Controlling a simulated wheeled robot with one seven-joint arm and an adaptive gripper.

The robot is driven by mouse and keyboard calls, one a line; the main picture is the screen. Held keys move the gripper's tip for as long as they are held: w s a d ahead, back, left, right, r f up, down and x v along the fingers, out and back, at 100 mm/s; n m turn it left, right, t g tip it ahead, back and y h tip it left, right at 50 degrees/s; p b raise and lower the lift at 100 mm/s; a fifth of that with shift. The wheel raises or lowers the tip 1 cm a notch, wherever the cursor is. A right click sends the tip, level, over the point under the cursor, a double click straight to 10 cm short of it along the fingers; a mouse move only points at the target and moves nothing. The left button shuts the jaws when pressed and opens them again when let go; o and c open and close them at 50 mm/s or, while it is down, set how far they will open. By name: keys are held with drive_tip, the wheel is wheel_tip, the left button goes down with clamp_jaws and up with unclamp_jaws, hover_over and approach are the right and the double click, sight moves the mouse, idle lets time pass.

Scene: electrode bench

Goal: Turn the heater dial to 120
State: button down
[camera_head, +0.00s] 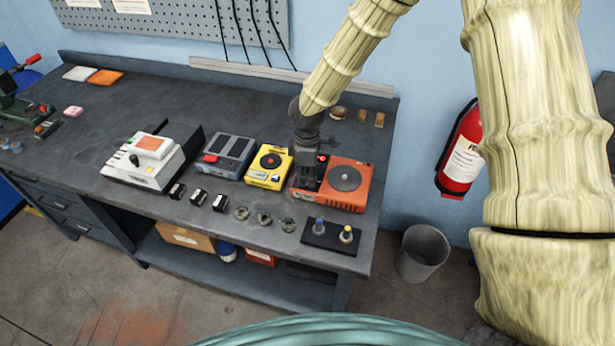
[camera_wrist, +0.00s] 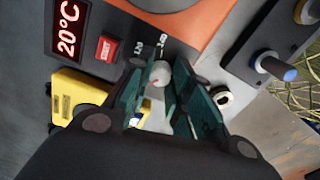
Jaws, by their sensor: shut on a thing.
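The orange heater (camera_head: 352,175) with its round dark plate stands near the right end of the bench. Small white figures are printed beside the dial, seen sideways; one seems to read 120. My gripper (camera_wrist: 157,88) is shut on the dial, with green-padded fingers on either side. In the head view my gripper (camera_head: 307,172) is over the heater's left part and hides the dial.
A yellow device (camera_head: 268,168) stands close left of the heater. A black holder (camera_head: 328,240) with a blue-topped and a yellow-topped piece lies in front, beside small glass dishes (camera_head: 264,218). A grey bin (camera_head: 423,253) stands on the floor right of the bench.

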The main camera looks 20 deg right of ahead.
drive_tip(key=m+b, duration=0.1)
drive_tip(key=m, duration=0.3)
drive_tip(key=shift+w+m, duration=0.1)
drive_tip(key=shift+m, duration=0.2)
drive_tip(key=m, duration=0.3)
drive_tip(key=shift+m+b, duration=0.3)
drive_tip(key=shift+m, duration=0.1)
drive_tip(key=m, duration=0.3)
drive_tip(key=shift+m, duration=1.9)
drive_tip(key=c, duration=1.3)
unclamp_jaws()
drive_tip(key=shift+o, duration=0.2)
